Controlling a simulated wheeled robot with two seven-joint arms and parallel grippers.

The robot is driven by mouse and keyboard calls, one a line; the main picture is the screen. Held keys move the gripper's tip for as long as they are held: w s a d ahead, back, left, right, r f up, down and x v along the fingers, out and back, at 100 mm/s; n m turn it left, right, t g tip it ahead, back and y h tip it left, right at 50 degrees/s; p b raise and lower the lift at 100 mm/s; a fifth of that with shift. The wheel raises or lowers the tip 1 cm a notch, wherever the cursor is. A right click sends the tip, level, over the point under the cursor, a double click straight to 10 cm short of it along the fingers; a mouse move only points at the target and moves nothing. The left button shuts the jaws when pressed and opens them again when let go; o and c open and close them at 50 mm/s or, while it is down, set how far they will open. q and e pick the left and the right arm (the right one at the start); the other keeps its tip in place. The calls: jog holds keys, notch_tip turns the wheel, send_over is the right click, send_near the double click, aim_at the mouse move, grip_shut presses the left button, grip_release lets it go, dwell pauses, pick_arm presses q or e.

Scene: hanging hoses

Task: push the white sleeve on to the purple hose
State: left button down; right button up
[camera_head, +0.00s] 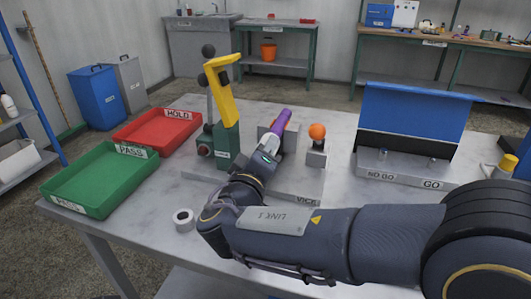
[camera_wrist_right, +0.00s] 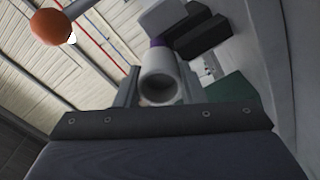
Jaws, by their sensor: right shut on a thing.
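The purple hose (camera_head: 283,121) slants up from the vice on the table in the head view. In the right wrist view a small bit of the purple hose (camera_wrist_right: 157,43) shows just beyond the white sleeve (camera_wrist_right: 160,76). The sleeve's open near end faces the wrist camera. My right gripper (camera_head: 273,142) is at the lower end of the visible hose. In the wrist view its fingers (camera_wrist_right: 158,88) are shut on the sleeve from both sides. I cannot tell whether the sleeve's far end is around the hose or only against it. My left gripper is not in view.
A yellow-handled clamp (camera_head: 224,92) stands left of the hose. An orange ball on a post (camera_head: 317,132) stands to its right. A green tray (camera_head: 98,178) and red tray (camera_head: 157,131) lie left. A blue-backed gauge (camera_head: 412,122) stands right. A tape roll (camera_head: 184,218) lies in front.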

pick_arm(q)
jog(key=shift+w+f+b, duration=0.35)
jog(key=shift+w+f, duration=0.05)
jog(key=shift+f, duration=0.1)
pick_arm(e)
jog(key=shift+w+d+r, duration=0.1)
jog(key=shift+d+r, duration=0.05)
jog(key=shift+s, duration=0.2)
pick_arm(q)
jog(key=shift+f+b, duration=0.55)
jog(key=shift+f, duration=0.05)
pick_arm(e)
jog(key=shift+f+v, duration=0.2)
jog(key=shift+v, duration=1.4)
jog(key=shift+w, duration=0.15)
